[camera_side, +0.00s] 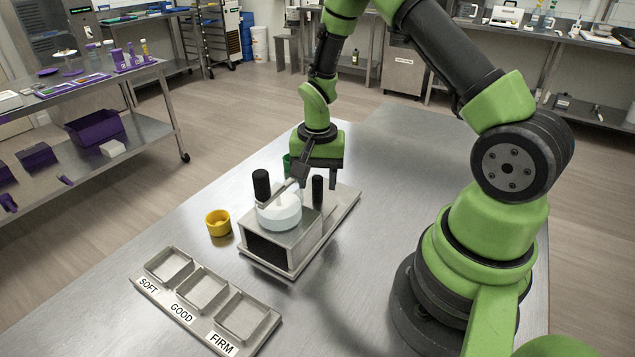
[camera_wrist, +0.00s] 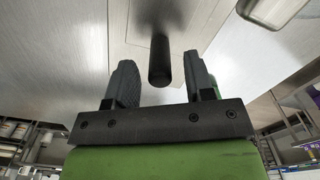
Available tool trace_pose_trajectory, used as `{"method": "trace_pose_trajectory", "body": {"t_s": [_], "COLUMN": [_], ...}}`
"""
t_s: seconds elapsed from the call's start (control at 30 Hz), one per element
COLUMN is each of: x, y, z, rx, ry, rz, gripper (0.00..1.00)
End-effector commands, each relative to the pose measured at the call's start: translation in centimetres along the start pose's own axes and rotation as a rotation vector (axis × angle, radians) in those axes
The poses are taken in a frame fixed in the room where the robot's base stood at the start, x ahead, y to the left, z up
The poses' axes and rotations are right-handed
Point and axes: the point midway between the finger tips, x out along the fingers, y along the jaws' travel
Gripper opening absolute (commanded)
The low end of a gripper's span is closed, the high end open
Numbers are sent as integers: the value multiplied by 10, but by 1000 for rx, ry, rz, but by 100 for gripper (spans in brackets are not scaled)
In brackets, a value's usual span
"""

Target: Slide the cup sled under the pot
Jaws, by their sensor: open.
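The pot (camera_side: 279,211) is a whitish, translucent round vessel on top of a metal box-shaped stand (camera_side: 297,239). Its edge shows at the top right of the wrist view (camera_wrist: 275,8). A black upright post (camera_side: 318,194) stands just behind and right of the pot; it may be the sled's handle, but I cannot make out the cup sled itself. My gripper (camera_side: 317,184) points down at this post, open. In the wrist view, the post (camera_wrist: 159,60) lies between the two spread fingers, with a gap on each side.
A yellow cup (camera_side: 218,223) stands left of the stand. A tray (camera_side: 187,316) marked SOFT, GOOD and FIRM lies in front. A black knob (camera_side: 262,185) rises beside the pot. A green object (camera_side: 287,163) is mostly hidden behind. The table's far right (camera_side: 420,135) is clear.

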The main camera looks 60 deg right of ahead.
Motion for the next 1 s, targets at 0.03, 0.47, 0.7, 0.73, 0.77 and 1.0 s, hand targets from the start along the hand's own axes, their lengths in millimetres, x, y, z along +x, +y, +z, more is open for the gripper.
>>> {"method": "trace_pose_trajectory", "body": {"t_s": [0.03,0.47,0.7,0.73,0.77,1.0], "x": [6,14,14,14,14,13], "y": [0,0,0,0,0,-14], "z": [0,0,0,0,0,26], "rx": [0,-1,-1,-1,-1,-6], "ry": [-1,1,1,1,1,1], "rz": [2,-1,0,0,0,-1], "gripper": [49,42,0,0,0,0]}}
